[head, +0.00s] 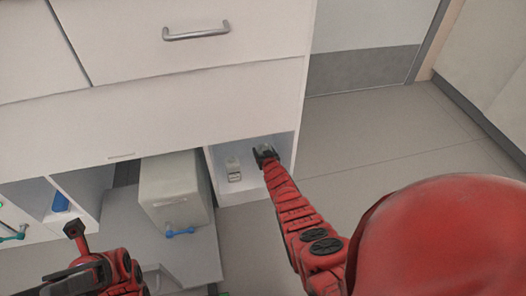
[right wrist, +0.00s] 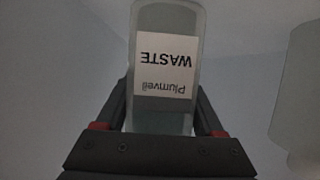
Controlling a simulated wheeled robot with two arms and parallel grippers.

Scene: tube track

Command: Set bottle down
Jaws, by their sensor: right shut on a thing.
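The bottle (right wrist: 165,75) is a pale translucent bottle with a white label reading "Plumveil WASTE", upside down in the right wrist view. My right gripper (right wrist: 165,115) is shut on it, with one finger on each side. In the head view my right gripper (head: 264,153) reaches into the open cubby (head: 213,177) of the cabinet, and the held bottle is mostly hidden there. A second pale bottle (head: 232,163) stands in the cubby to the left; a similar bottle shows in the right wrist view (right wrist: 298,95). My left gripper (head: 74,228) is at the lower left, its jaws unclear.
A grey-white box (head: 172,185) with a blue handle piece (head: 180,233) stands left of the cubby. A blue item (head: 60,200) lies in another cubby farther left. Drawers (head: 196,50) are above. The floor (head: 385,135) to the right is clear.

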